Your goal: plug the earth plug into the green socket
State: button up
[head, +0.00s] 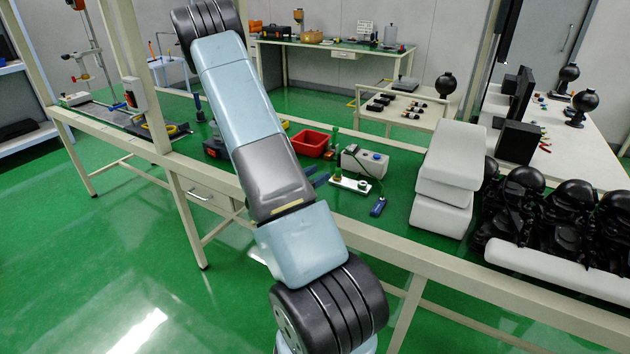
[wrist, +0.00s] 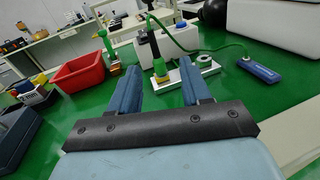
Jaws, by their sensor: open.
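A white plate (wrist: 182,77) lies on the green bench top, bearing a round silver fitting (wrist: 204,61) at its right. The head view shows the plate (head: 350,184) beside my arm.
A red bin (wrist: 79,73) and a green post (wrist: 106,50) stand left of the plate. A white box (head: 364,162) is behind it. White blocks (head: 447,180) stand to the right. The bench's front rail (head: 470,274) runs along the near edge.

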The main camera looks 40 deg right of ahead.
aim_at(338, 165)
jog(key=shift+w+d+f+n+t, duration=0.1)
jog(key=shift+w+f+n+t, duration=0.15)
jog(key=shift+f, duration=0.25)
jog(key=shift+d+f+n+t, duration=0.1)
jog(key=shift+f+n+t, duration=0.05)
jog(key=shift+f+n, duration=0.25)
jog(key=shift+d+f, duration=0.15)
jog(key=d, duration=0.9)
jog(key=w+d, duration=0.1)
jog(key=d, duration=0.3)
jog(key=shift+w+d, duration=0.1)
jog(key=shift+d, duration=0.15)
grip_shut()
